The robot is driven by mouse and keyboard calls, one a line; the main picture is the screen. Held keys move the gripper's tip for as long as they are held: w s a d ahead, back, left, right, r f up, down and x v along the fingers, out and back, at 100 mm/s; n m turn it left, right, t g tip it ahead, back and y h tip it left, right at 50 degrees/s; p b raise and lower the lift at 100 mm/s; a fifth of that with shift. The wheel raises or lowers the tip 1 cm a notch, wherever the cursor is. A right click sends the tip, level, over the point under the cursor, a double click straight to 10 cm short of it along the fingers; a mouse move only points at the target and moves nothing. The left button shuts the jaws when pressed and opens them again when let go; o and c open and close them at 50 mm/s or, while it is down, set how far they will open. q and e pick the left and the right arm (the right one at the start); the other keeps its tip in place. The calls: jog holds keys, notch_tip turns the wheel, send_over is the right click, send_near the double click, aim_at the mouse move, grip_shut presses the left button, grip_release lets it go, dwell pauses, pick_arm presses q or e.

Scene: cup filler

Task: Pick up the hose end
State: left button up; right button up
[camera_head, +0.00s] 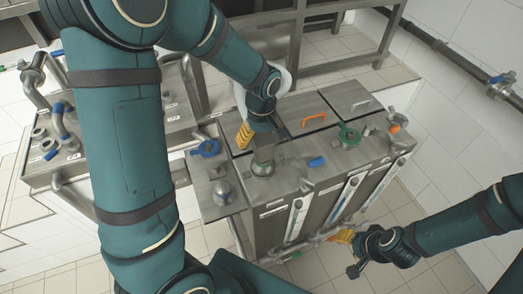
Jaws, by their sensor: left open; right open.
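A white hose (240,94) curves behind my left wrist, above the steel filler box. My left gripper (262,143) points down over the top of the box, with its fingers apart. An upright metal end piece (263,157) stands directly below and between the fingers, on a round fitting. It looks like the hose end, but its join to the hose is hidden behind the gripper. I cannot tell whether the fingers touch it. My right gripper (349,254) is open and empty, low in front of the box at the right.
A second steel unit (90,150) with pipes stands at left.

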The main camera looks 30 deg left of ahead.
pick_arm(q)
jog(key=shift+f, duration=0.3)
jog(key=c, duration=1.4)
jog(key=shift+r, duration=0.15)
